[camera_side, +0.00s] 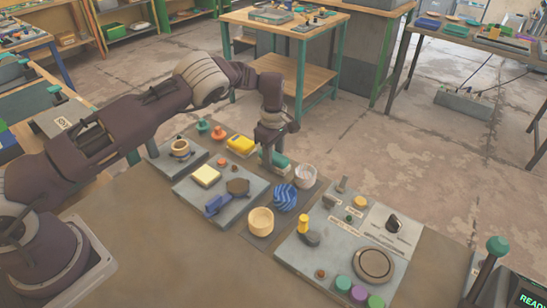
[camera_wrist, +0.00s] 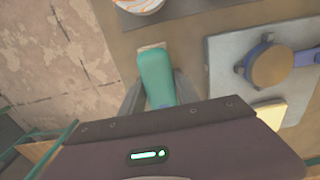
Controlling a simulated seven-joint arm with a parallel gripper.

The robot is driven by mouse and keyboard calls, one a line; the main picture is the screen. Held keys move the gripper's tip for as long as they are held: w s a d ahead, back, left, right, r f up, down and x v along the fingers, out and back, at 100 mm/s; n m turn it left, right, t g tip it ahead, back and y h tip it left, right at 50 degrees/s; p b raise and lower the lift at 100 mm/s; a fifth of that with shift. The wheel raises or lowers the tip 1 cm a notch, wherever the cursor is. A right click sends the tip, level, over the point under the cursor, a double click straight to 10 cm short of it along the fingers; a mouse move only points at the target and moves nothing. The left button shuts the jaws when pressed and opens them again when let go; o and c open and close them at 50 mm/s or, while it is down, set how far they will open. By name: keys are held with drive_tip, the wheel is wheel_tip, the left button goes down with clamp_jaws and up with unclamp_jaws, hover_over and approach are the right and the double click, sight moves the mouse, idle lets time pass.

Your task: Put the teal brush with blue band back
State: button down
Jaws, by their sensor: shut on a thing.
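The teal brush (camera_wrist: 155,72) is between the fingers of my gripper (camera_wrist: 158,88) in the wrist view, with a pale tip at its far end. A hint of blue shows near its lower end; the rest of the band is hidden. In the side view, my gripper (camera_side: 270,148) is shut on the teal brush (camera_side: 280,161), over the far part of the work table. I cannot tell whether the brush touches the surface below.
A speckled cup (camera_side: 305,174), a blue striped item (camera_side: 285,198) and a wooden cup (camera_side: 261,221) stand nearby. A grey plate (camera_side: 226,214) holds a pale yellow block (camera_side: 206,175) and a blue-handled part (camera_side: 218,204). A panel (camera_side: 330,251) with knobs lies to the right.

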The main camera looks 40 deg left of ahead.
drive_tip(key=shift+f, duration=0.1)
drive_tip(key=c, duration=0.9)
unclamp_jaws()
